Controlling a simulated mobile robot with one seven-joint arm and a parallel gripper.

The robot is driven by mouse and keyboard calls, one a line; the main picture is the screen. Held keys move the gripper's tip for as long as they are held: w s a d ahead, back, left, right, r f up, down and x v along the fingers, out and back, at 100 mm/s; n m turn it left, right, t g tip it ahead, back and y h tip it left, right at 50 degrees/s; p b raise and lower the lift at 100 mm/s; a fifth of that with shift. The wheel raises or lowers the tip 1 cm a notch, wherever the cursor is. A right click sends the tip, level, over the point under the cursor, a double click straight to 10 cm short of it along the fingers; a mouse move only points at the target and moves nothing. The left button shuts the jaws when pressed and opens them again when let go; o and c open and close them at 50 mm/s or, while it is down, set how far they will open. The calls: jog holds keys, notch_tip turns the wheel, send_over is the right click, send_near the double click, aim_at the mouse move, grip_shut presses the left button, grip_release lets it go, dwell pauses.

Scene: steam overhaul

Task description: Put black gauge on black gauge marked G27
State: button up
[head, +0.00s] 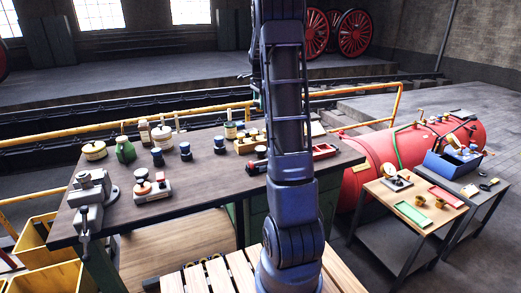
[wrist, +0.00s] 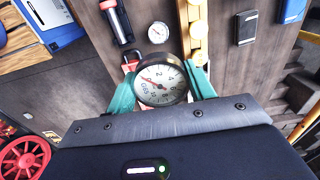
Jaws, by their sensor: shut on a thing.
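In the wrist view my gripper (wrist: 165,82) has its teal fingers closed on a round gauge (wrist: 160,84) with a dark rim and a white dial. In the head view my arm rises through the middle of the picture, and neither my gripper nor the held gauge can be made out.
The wrist view shows a red-and-black tool (wrist: 116,20), yellow fittings (wrist: 196,30), a black box (wrist: 246,27) and a blue case (wrist: 291,10). The head view shows a crowded workbench (head: 215,200), a vise (head: 90,200), a side table (head: 375,190) and a red tank (head: 360,155).

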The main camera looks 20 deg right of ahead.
jog(key=shift+s+d+f, duration=0.15)
jog(key=shift+s+f, duration=0.05)
jog(key=shift+s, duration=0.1)
notch_tip(320, 180, down, 20)
jog(key=shift+r, duration=0.2)
jog(key=shift+f, duration=0.1)
jog(key=o, duration=1.1)
jog(key=shift+c, duration=0.2)
